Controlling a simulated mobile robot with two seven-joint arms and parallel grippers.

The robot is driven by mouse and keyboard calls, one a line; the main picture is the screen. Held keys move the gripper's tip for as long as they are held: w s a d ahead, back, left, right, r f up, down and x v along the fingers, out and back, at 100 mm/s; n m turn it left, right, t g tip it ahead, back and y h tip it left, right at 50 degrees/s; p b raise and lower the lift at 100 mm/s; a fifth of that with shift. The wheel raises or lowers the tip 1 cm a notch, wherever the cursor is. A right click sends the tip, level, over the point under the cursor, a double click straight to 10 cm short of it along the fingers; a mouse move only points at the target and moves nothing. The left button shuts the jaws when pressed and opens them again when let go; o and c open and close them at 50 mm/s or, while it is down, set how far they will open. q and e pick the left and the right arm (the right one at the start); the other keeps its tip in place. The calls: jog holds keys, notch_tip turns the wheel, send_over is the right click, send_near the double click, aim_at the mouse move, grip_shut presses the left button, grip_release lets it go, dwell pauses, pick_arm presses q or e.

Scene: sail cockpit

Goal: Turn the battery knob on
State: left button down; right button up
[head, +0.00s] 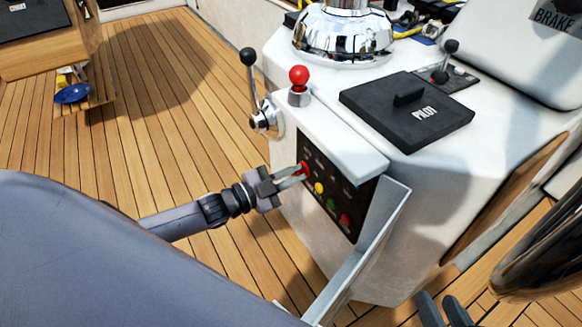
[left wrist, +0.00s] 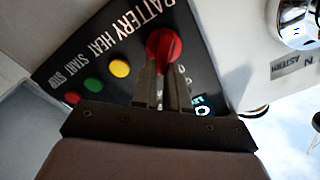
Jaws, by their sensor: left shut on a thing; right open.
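The battery knob (head: 305,168) is a red round knob at the upper end of a black switch panel (head: 356,212) on the white console. In the left wrist view the knob (left wrist: 163,46) sits beside the printed word BATTERY. My left gripper (head: 301,171) is shut on the knob, its silver fingers reaching it from the left. The fingers (left wrist: 160,68) hide the knob's lower part and some panel lettering; I cannot read its setting. Two dark finger shapes at the bottom edge appear to be my right gripper (head: 442,309), open, empty and mostly cut off.
Yellow (head: 319,188), green (head: 331,203) and red (head: 345,219) buttons run along the panel. A white raised flange (head: 372,242) stands beside its lower end. A lever with a black ball (head: 249,57) and a red-topped lever (head: 298,77) stand above. Wooden deck lies left.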

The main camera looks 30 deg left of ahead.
pick_arm(q)
jog(key=m, duration=0.4)
jog(key=shift+s+d+f+m, duration=0.2)
jog(key=shift+d+f+m, duration=0.1)
jog(key=shift+f, duration=0.1)
jog(key=m, duration=0.2)
jog(key=f+m, duration=0.1)
jog(key=m, duration=0.1)
jog(key=shift+m, duration=0.6)
jog(key=c, duration=1.1)
grip_release()
jog(key=shift+c, duration=0.2)
